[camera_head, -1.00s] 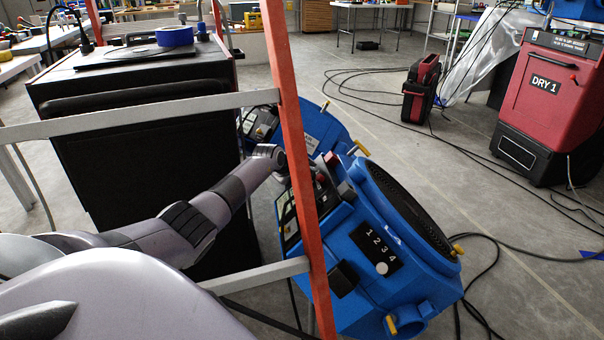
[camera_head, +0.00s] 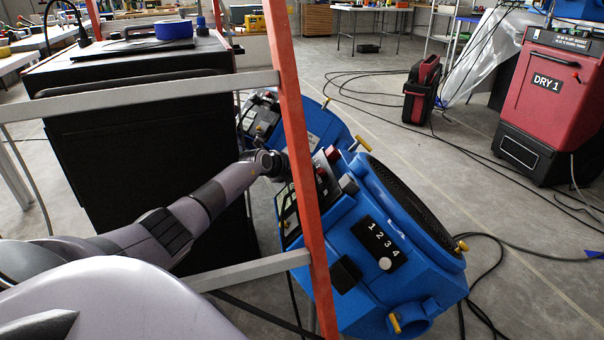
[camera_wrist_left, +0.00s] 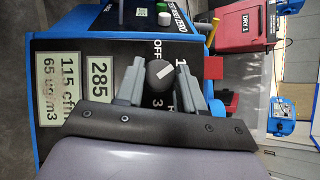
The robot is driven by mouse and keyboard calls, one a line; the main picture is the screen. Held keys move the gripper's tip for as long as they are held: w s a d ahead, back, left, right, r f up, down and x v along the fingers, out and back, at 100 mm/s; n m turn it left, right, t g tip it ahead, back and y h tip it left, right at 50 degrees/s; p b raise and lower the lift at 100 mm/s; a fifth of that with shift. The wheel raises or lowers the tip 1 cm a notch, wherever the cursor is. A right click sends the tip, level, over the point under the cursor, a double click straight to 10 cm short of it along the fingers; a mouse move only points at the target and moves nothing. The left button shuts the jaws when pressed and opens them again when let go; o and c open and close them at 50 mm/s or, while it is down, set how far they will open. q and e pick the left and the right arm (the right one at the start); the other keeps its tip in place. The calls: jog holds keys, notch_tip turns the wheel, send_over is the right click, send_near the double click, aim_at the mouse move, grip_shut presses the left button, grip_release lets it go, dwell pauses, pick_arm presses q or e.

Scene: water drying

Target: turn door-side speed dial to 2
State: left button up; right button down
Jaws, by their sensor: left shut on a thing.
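The dial (camera_wrist_left: 160,73) is a dark round knob with a pale mark slanting to the upper right in the left wrist view. OFF, 1 and 3 are printed around it; I see no 2, and a finger covers part of the panel. My left gripper (camera_wrist_left: 163,80) is shut on the knob, a finger on each side. The dial sits on the control panel (camera_head: 326,184) of the near blue blower (camera_head: 350,212). In the head view my left gripper (camera_head: 280,166) reaches that panel, partly behind the orange post. My right gripper is out of view.
A red DRY 1 unit (camera_head: 545,95) stands right. Cables cross the floor.

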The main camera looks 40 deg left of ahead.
pick_arm(q)
jog(key=shift+m, duration=0.3)
jog(key=o, duration=1)
jog(key=shift+o, duration=0.2)
jog(key=shift+s+r, duration=0.1)
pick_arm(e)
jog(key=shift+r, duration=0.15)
pick_arm(q)
jog(key=shift+s+r+p, duration=0.15)
jog(key=shift+s+p, duration=0.1)
jog(key=shift+p, duration=0.1)
jog(key=p+v, duration=0.5)
jog(key=v, duration=0.1)
jog(key=shift+s, duration=0.2)
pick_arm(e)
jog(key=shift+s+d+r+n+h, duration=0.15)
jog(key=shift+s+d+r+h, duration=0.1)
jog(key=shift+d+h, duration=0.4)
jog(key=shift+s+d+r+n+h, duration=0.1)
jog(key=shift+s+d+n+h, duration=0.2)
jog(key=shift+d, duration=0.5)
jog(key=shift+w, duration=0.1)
